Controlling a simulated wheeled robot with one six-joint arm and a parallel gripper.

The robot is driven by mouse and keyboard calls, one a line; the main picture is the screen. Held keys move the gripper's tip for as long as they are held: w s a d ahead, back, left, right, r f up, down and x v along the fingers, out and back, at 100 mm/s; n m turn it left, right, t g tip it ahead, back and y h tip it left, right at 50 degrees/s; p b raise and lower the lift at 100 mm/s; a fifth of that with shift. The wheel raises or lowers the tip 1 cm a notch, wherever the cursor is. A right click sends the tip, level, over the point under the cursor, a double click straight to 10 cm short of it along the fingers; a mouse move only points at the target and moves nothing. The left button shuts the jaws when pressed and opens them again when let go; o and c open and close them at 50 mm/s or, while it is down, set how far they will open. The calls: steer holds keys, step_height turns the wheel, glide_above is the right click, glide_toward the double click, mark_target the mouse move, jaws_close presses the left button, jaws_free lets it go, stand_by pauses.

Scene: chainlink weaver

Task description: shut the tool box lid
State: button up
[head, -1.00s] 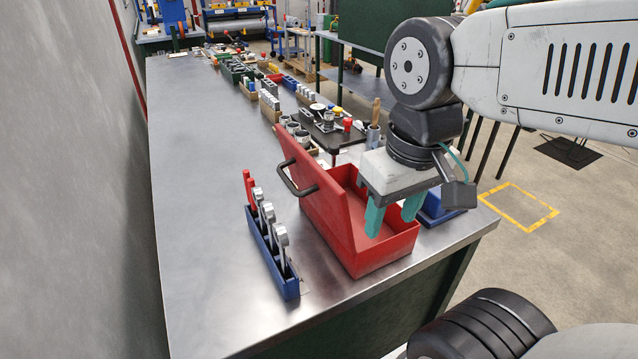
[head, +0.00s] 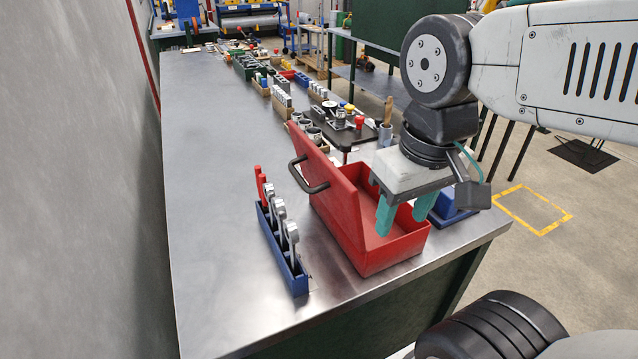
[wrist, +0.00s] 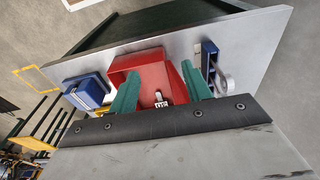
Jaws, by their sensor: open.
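The red tool box (head: 400,246) stands near the front right corner of the metal bench, and it also shows in the wrist view (wrist: 128,66). Its red lid (head: 340,205) is open, standing up on the left side and leaning a little left. A black handle (head: 305,176) sits on the lid's outer face. My gripper (head: 403,222), with green fingers, is open and empty, pointing down over the box's open interior, to the right of the lid. In the wrist view the fingers (wrist: 162,92) are apart with the box beyond them. The fingers hide part of the box's inside.
A blue rack (head: 284,250) with several wrenches stands left of the lid, with a gap between. A blue box (head: 455,208) is just right of the tool box. A black tray (head: 350,135) with parts lies behind. The bench's left side (head: 215,200) is clear.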

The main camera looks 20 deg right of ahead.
steer(key=c, duration=0.4)
steer(key=shift+w+a+r, duration=0.15)
steer(key=shift+w+r, duration=0.75)
steer(key=shift+w, duration=0.2)
jaws_close()
steer(key=w+a+r, duration=0.2)
steer(key=w+r, duration=0.1)
steer(key=w, duration=0.6)
steer(key=w+a+r+g, duration=0.1)
steer(key=w+a+r, duration=0.15)
steer(key=w, duration=0.65)
steer(key=w+a+r, duration=0.2)
steer(key=w+a, duration=0.1)
steer(key=w, duration=0.6)
step_height(320, 180, down, 12)
